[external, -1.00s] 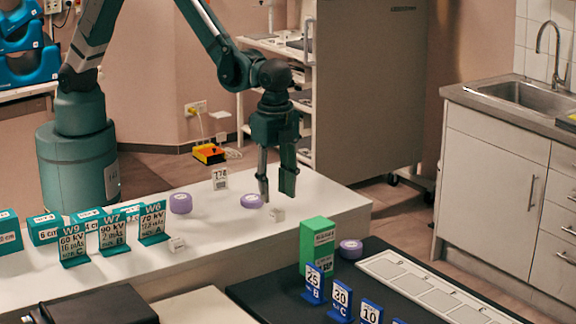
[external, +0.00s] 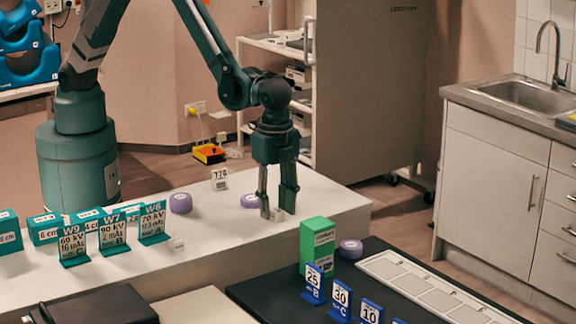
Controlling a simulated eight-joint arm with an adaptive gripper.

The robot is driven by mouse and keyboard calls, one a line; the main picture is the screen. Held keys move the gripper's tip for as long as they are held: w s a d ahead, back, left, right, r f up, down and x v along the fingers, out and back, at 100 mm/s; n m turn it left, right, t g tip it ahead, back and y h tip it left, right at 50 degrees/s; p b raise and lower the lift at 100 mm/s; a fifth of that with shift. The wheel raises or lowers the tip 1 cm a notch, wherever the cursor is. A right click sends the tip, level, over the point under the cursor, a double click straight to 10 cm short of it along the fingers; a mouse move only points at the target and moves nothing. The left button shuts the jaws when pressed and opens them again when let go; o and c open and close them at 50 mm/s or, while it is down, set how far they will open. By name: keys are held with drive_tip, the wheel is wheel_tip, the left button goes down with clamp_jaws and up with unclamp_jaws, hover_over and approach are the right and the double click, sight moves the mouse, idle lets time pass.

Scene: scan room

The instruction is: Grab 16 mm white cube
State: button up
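A small white cube (external: 277,215) lies on the white table near its right end. My gripper (external: 277,212) points straight down at this cube, with its fingertips low by the table top. One finger is left of the cube and the other is behind or right of it. The fingers are apart, and I cannot tell whether they touch the cube. Another small white cube (external: 177,244) with dark marks lies farther left, near the table's front edge. The size of either cube cannot be read here.
Purple rolls (external: 181,203) stand on the white table (external: 222,236), one just left of my gripper. A label card (external: 220,179) stands behind. Teal signs (external: 153,222) stand at left. A green box (external: 317,246) and blue signs (external: 341,299) stand on the dark surface in front.

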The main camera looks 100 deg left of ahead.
sight(276, 210)
drive_tip(key=c, duration=0.8)
drive_tip(key=shift+c, duration=0.2)
drive_tip(key=shift+r, duration=0.1)
wheel_tip(276, 210, up, 10)
idle(0.4)
idle(0.5)
